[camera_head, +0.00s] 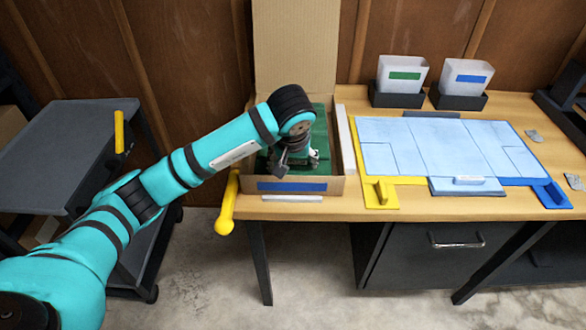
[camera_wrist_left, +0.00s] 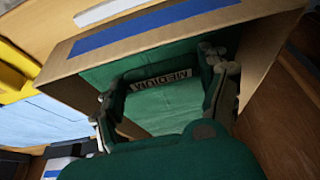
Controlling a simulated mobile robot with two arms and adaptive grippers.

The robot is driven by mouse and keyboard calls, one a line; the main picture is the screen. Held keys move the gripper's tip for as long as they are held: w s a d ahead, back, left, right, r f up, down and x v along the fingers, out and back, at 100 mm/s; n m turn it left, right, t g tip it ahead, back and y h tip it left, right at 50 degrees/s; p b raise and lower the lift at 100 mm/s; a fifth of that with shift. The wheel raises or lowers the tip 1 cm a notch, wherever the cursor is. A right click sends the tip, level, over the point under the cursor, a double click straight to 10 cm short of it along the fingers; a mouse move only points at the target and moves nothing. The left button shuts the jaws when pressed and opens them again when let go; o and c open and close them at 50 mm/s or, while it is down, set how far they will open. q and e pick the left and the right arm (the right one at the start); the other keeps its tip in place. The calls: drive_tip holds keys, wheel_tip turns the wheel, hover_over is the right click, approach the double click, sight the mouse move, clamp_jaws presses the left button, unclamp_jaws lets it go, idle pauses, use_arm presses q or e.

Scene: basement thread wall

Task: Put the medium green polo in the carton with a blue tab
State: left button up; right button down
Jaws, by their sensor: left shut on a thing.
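The open cardboard carton (camera_head: 340,187) stands at the left end of the table, with a blue tab (camera_head: 292,186) on its front wall. The carton (camera_wrist_left: 240,50) and its blue tab (camera_wrist_left: 150,28) also show in the left wrist view. The green polo (camera_head: 321,125) is inside the carton's walls, partly hidden by my arm. In the left wrist view the polo (camera_wrist_left: 150,108) carries a label that seems to read MEDIUM. My left gripper (camera_head: 298,160) points down into the carton, shut on the polo; its fingers (camera_wrist_left: 165,82) lie either side of the label. I cannot tell whether the polo touches the carton floor.
A pale blue folding board (camera_head: 430,145) with yellow and blue edges lies right of the carton. White bins with green (camera_head: 404,76) and blue (camera_head: 470,79) labels stand behind it. A yellow handle (camera_head: 227,205) sits at the table's left end. A grey cart (camera_head: 70,150) stands left.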

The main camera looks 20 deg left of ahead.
sight(292, 170)
use_arm(q)
drive_tip(key=shift+f, duration=1.55)
drive_tip(key=o, duration=1.3)
drive_tip(key=shift+o, duration=0.2)
drive_tip(key=v, duration=1.2)
